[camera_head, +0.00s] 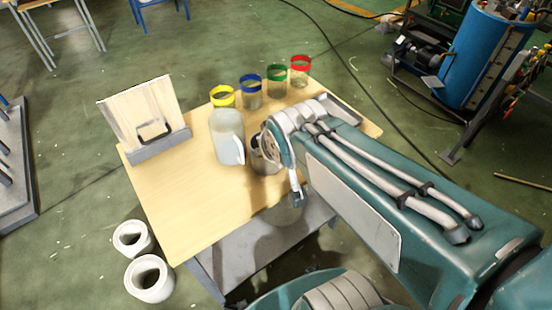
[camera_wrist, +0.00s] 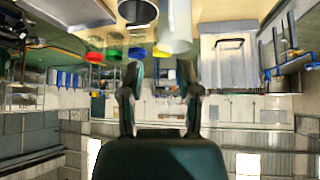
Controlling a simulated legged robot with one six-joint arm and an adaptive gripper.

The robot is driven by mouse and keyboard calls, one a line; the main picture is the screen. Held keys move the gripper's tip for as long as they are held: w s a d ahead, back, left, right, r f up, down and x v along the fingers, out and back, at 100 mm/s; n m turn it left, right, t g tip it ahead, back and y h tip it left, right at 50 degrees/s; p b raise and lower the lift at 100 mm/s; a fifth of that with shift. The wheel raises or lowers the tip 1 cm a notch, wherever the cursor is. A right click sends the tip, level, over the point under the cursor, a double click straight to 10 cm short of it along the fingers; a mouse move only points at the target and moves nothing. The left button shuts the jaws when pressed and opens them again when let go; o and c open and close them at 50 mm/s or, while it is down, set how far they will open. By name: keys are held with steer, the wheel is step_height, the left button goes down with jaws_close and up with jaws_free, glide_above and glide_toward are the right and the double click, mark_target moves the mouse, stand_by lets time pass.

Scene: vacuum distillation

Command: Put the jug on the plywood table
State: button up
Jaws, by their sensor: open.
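The jug (camera_head: 228,138) is whitish and translucent. It stands upright on the plywood table (camera_head: 185,205), just left of the end of my arm. The wrist view is upside down; there the jug (camera_wrist: 176,32) hangs from the top, beyond and above the fingertips in the picture. My gripper (camera_wrist: 161,72) is open, with nothing between its fingers. In the head view my gripper is mostly hidden by my arm, near the table's front right part. A dark metal pot (camera_head: 262,158) stands right of the jug, partly covered by my arm.
Several jars with yellow (camera_head: 222,96), blue, green and red (camera_head: 300,68) rims stand along the table's back. A grey holder with a board (camera_head: 145,115) stands at the left. The table's left front is clear.

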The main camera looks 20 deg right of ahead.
steer(key=s+a+r+g, duration=0.1)
steer(key=s, duration=0.6)
steer(key=shift+r+g+y, duration=0.3)
steer(key=shift+r+g, duration=0.1)
stand_by(0.6)
